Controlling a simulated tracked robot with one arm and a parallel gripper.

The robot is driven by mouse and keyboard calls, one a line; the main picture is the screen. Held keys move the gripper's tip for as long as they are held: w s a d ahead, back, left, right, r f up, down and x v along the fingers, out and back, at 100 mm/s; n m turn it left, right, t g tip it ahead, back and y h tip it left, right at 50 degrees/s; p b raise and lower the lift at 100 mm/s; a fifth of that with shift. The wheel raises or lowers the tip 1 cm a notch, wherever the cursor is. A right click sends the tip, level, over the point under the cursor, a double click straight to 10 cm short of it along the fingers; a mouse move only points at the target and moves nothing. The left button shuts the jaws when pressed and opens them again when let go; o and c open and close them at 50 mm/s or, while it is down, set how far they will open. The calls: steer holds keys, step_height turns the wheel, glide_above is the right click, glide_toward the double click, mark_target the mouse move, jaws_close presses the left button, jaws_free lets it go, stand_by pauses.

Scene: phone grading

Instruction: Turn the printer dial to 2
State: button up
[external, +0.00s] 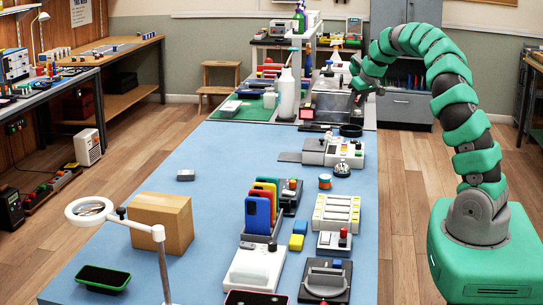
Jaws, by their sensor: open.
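My green arm rises from its base at the right, and my gripper (363,83) hangs at the far end of the blue table, beside the grey sink area. It is small and partly lost against the background; it is open, and I see nothing held in it. A low white and grey machine (331,152) with small coloured controls and a dark flat plate at its left sits mid-table. It may be the printer, but this is not certain. Its dial and any numbers are too small to read. My gripper is apart from it, farther back and higher.
A silver bell (342,171) and an orange-teal roll (325,181) stand in front of the machine. Coloured phones (258,214) stand in a rack nearer. A white spray bottle (287,93) stands tall at the back. The table's left-middle is mostly clear.

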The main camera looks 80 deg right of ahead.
steer(key=g, duration=0.1)
glide_toward(359, 144)
steer(key=shift+m, duration=0.4)
steer(key=shift+p+x, duration=0.3)
steer(key=shift+x, duration=4.1)
steer(key=shift+d, duration=0.1)
steer(key=shift+r, duration=0.1)
jaws_close()
